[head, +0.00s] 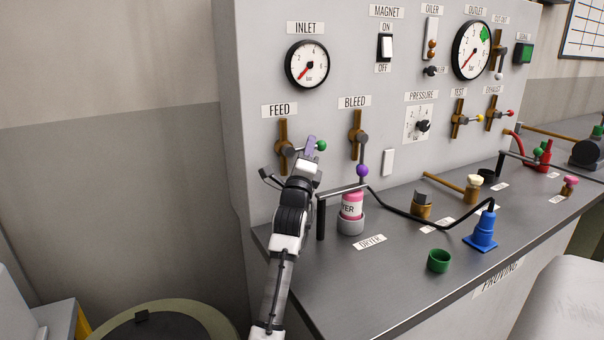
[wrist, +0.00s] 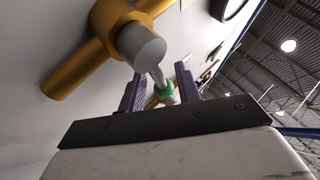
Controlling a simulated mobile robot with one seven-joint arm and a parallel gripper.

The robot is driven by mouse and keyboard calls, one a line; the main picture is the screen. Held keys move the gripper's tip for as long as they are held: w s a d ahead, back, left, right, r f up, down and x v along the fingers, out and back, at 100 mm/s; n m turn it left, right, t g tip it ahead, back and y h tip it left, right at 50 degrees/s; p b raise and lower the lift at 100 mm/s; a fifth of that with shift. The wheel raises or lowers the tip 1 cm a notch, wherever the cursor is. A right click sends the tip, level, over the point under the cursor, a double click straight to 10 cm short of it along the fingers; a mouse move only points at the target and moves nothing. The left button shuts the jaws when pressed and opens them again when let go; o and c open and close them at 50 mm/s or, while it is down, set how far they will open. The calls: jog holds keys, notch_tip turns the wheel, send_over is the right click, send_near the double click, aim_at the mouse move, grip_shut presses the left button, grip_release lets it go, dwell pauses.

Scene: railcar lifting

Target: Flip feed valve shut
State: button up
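The feed valve (head: 283,133) is a brass vertical pipe on the panel below the FEED label (head: 279,110). Its grey lever points right and ends in a green knob (head: 321,146). My gripper (head: 311,145) is at the lever, close to the panel and just left of the knob in the head view. In the wrist view the valve body (wrist: 140,45) is near, with the lever running from it to the green knob (wrist: 164,89). The purple fingers (wrist: 160,88) are apart, with the knob showing between them. Whether they touch the lever is unclear.
The bleed valve (head: 357,135) is just right, its purple knob (head: 362,170) hanging down. The wall left is clear.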

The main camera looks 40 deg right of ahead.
jog(key=b+v, duration=0.3)
jog(key=v, duration=0.9)
jog(key=shift+s+a+f+b, duration=0.15)
jog(key=shift+a+f+b, duration=0.05)
jog(key=shift+a+b, duration=0.1)
